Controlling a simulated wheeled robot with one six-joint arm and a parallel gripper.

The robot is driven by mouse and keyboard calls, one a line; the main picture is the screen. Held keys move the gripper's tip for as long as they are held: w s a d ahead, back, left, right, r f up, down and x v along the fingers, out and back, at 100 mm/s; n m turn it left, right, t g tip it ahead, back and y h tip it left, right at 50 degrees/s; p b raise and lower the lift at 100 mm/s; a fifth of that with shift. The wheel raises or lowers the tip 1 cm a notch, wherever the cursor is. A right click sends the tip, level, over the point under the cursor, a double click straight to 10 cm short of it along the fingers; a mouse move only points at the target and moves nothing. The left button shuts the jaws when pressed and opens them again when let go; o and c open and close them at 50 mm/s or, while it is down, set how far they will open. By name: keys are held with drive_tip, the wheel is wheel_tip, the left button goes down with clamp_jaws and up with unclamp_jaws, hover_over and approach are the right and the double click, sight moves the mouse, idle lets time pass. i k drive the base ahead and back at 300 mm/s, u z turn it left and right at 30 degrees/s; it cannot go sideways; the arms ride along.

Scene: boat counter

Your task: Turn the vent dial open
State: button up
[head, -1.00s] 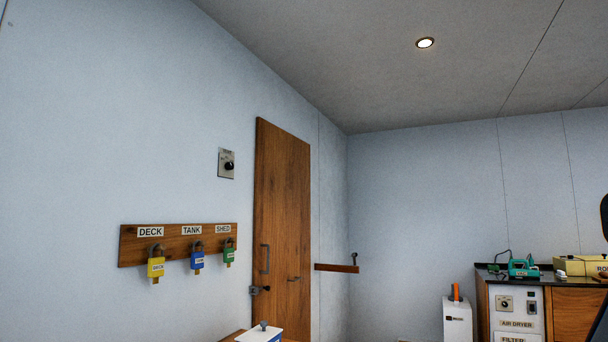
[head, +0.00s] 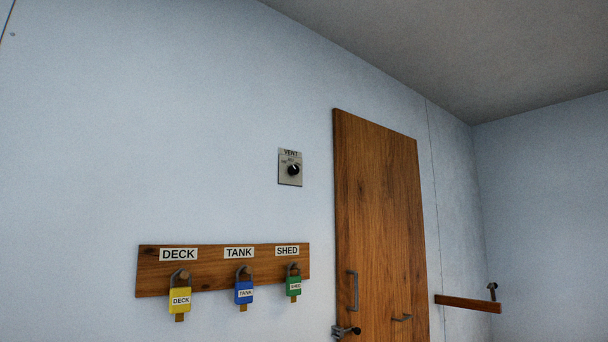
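The vent dial (head: 293,170) is a round black knob on a small grey plate (head: 285,180) labelled VENT, fixed to the pale blue wall left of a wooden door. Small markings sit around the knob, too small to read surely, so I cannot tell its exact setting. My gripper is not in view.
A wooden board (head: 150,282) below the dial holds a yellow DECK padlock (head: 180,299), a blue TANK padlock (head: 244,292) and a green SHED padlock (head: 294,286). The wooden door (head: 380,220) has handles. A wooden bar (head: 467,304) juts out at right. The wall around the dial is clear.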

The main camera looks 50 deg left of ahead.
sight(294, 170)
drive_tip(key=u, duration=0.45)
drive_tip(key=i, duration=0.8)
drive_tip(key=u, duration=0.8)
